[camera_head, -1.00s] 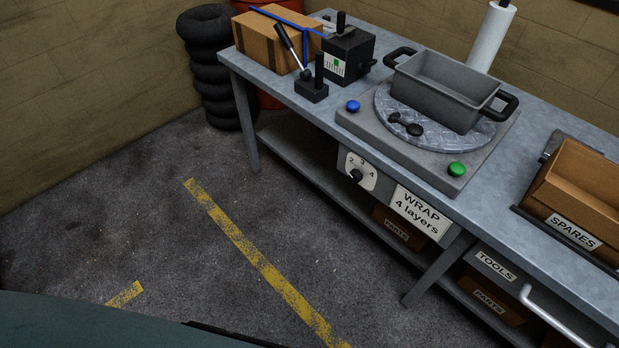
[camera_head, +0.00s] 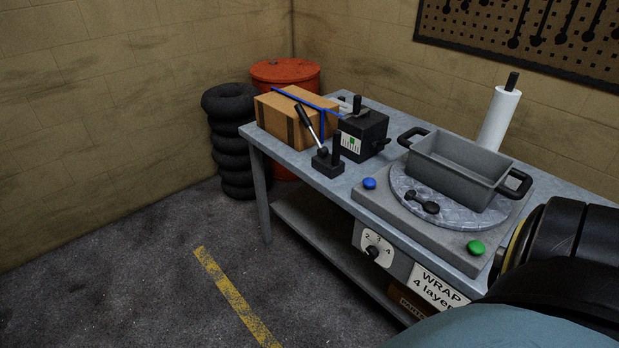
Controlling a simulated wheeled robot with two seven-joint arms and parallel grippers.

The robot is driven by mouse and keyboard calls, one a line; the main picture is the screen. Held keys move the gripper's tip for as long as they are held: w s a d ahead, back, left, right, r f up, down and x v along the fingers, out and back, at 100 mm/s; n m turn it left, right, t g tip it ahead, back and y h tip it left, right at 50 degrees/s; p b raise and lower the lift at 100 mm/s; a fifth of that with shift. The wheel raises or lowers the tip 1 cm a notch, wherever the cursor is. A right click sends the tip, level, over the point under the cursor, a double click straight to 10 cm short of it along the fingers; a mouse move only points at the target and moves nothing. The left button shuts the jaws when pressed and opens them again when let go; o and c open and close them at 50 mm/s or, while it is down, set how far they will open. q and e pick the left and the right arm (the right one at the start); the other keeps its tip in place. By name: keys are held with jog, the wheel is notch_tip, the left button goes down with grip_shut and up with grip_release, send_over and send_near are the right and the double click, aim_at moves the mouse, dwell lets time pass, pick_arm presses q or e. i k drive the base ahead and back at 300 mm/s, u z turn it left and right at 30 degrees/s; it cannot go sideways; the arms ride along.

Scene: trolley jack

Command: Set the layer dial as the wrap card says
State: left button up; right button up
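The layer dial (camera_head: 373,252) is a black knob on a white plate marked 2, 3 and 4, on the front of the wrapping machine below the bench top. I cannot tell exactly which number its pointer is at. The wrap card (camera_head: 438,290) reads "WRAP 4 layers" and hangs right of the dial; its right end is hidden behind my arm. My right arm comes in at the lower right, large and close, but its gripper fingers are not in view. My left gripper is not in view.
On the machine base (camera_head: 440,233) are a blue button (camera_head: 369,183), a green button (camera_head: 476,247) and a turntable bearing a grey tub (camera_head: 455,172). A strapped cardboard box (camera_head: 290,118) and a black strapping tool (camera_head: 362,133) stand left. The floor in front is open.

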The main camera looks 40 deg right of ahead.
aim_at(371, 253)
jog(key=u, duration=0.1)
jog(key=i, duration=1.95)
jog(key=z, duration=2.7)
